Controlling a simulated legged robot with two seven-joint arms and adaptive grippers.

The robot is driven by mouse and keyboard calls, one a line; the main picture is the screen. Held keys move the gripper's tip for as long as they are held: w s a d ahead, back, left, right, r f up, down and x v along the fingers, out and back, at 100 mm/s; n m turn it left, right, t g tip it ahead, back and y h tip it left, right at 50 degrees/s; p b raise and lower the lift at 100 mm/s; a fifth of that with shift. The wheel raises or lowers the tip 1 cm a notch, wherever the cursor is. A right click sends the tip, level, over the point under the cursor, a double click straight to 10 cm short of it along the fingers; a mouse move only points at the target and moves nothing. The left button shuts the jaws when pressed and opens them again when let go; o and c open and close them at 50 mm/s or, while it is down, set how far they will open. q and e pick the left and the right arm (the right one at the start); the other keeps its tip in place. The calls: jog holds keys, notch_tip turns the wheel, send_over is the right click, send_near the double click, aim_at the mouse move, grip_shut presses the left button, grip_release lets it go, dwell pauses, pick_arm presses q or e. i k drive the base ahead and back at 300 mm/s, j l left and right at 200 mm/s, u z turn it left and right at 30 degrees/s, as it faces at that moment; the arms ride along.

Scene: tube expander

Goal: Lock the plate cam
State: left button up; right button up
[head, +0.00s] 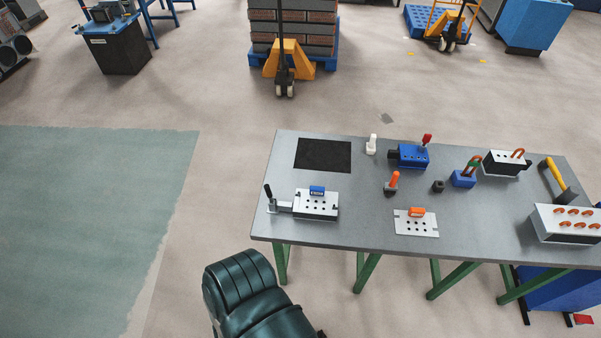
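A flat light plate with holes (404,228) lies near the table's front edge, with an orange part (416,212) at its back edge. To its left is a pale block with holes (320,208). A blue part (317,190) sits at its back, and a black upright handle (268,192) stands at its left end. I cannot tell which of these carries the plate cam, or whether a cam is locked. A dark green part of my own body shows at the bottom, in front of the table. Neither of my grippers is in view.
The grey table (365,205) also holds a black mat (323,155), a blue fixture with a red handle (413,154), an orange-handled tool (391,184), a hammer (556,181) and a box with orange rings (568,221). The floor left of the table is clear.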

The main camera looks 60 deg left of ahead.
aim_at(268, 190)
jog(key=u, duration=0.45)
jog(key=j+u, duration=0.1)
jog(key=u, duration=0.75)
jog(key=i+j+u, duration=0.1)
jog(key=u, duration=0.75)
